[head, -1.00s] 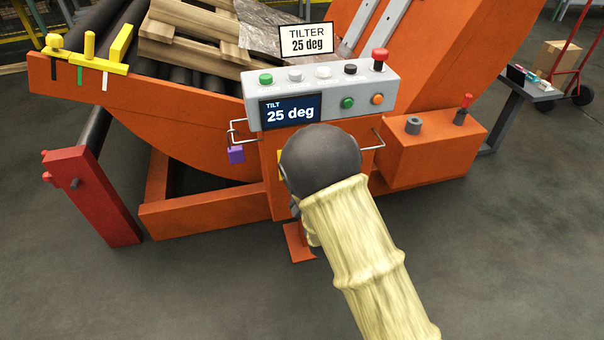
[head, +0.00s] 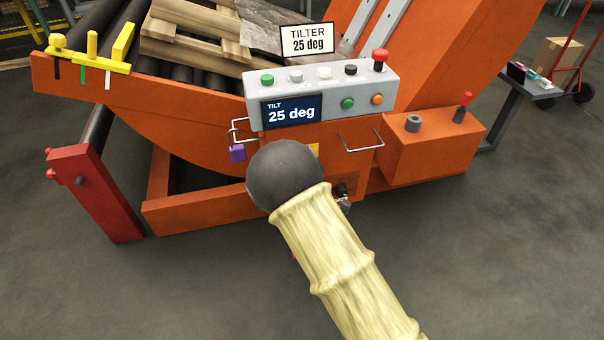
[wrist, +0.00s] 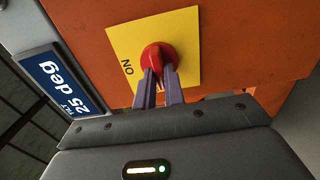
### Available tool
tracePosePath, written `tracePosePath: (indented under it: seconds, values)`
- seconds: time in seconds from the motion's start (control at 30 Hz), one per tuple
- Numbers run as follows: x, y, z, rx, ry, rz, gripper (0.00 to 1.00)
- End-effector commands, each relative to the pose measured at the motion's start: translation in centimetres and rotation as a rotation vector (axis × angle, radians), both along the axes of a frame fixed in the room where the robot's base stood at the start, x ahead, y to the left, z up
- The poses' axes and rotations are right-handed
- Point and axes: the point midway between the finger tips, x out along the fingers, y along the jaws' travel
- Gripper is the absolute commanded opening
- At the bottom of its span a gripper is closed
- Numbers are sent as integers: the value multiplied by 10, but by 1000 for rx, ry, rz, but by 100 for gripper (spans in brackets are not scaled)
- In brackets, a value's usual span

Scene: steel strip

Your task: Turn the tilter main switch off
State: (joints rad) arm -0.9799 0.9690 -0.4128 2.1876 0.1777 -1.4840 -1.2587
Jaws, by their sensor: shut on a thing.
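The tilter main switch is a red knob (wrist: 157,57) on a yellow plate (wrist: 118,42), on the orange front of the control post. The letters "ON" show beside the knob, toward the display side. My gripper (wrist: 159,78) has both fingers closed on the knob, one on each side. The fingers cover part of the knob and plate, and no other label is readable. In the head view a corner of the yellow plate (head: 314,150) shows beside my arm, which hides the knob. The display (head: 291,112) reads "TILT 25 deg".
Above the switch is a grey button box (head: 336,86) with a red mushroom button (head: 380,57). A purple padlock (head: 237,152) hangs at the left, and a wire guard (head: 363,148) sticks out at the right. A red post (head: 96,194) stands at the left.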

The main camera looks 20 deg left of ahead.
Motion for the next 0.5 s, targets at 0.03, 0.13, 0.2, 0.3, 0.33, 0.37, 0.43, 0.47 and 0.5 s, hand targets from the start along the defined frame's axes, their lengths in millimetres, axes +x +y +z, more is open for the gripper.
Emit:
tracePosePath:
  seconds: [0.03,0.13,0.2,0.3,0.33,0.37,0.43,0.47,0.5]
  values:
    - [-1,1,-2,-6,4,3,0]
    - [-1,1,-2,-6,4,3,0]
    - [-2,1,-2,-6,4,3,0]
    - [-2,1,-3,-5,4,3,15]
    - [-1,0,-2,-5,4,3,21]
    - [-1,1,-2,-5,4,3,27]
    - [-1,0,-2,-4,3,2,33]
    - [-1,0,-2,-3,3,2,33]
    - [-1,0,-2,-3,3,2,33]
